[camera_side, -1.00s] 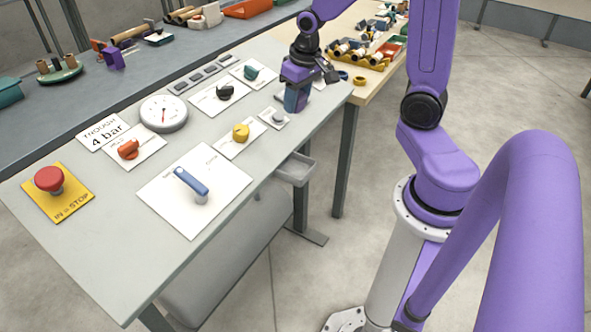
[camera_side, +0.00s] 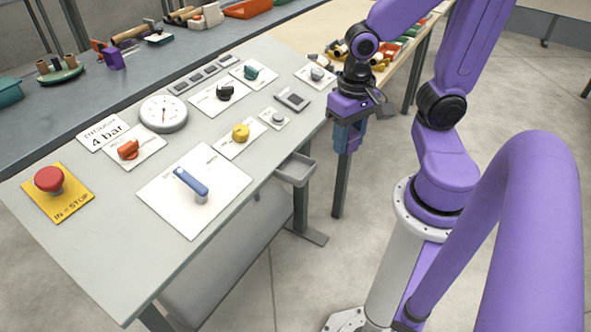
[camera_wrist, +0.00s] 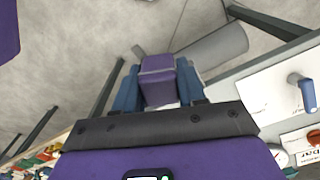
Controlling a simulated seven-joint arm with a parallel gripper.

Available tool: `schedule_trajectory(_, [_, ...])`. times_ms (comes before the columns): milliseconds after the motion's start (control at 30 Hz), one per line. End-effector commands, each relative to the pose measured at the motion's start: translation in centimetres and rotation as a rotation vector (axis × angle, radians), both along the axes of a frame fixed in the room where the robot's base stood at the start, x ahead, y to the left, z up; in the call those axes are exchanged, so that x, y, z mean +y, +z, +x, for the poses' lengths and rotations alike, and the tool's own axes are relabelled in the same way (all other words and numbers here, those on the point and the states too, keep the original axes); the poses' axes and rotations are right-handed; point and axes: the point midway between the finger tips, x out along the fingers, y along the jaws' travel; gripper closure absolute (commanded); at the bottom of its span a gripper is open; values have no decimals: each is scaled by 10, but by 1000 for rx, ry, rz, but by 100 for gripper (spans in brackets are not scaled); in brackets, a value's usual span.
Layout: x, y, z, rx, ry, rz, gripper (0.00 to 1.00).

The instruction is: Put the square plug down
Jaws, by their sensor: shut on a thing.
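The square plug is a purple block (camera_wrist: 158,82), held between the blue fingers of my gripper (camera_wrist: 157,92) in the wrist view. In the side view my gripper (camera_side: 349,140) points down, past the right edge of the grey panel table (camera_side: 255,195), with floor behind it. It is shut on the plug, which is mostly hidden by the fingers there. A white plate with a dark grey square-edged fitting (camera_side: 292,99) lies on the panel, left of my gripper and apart from it.
A small grey open tray (camera_side: 295,170) hangs at the panel's near edge, below and left of my gripper. The panel carries a blue lever (camera_side: 190,182), a yellow knob (camera_side: 240,132) and a gauge (camera_side: 163,113). A wooden bench (camera_side: 310,35) with loose parts stands behind.

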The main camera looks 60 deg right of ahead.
Motion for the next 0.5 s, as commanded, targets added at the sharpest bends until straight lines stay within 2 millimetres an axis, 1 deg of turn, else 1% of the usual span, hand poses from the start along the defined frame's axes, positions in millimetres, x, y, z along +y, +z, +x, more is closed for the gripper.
schedule_trajectory(67, [0, -1, -1, 4, -5, 1, 100])
schedule_trajectory(133, [-1, -4, 4, 5, -6, 0, 100])
schedule_trajectory(500, [-4, -20, 40, 5, -6, 1, 100])
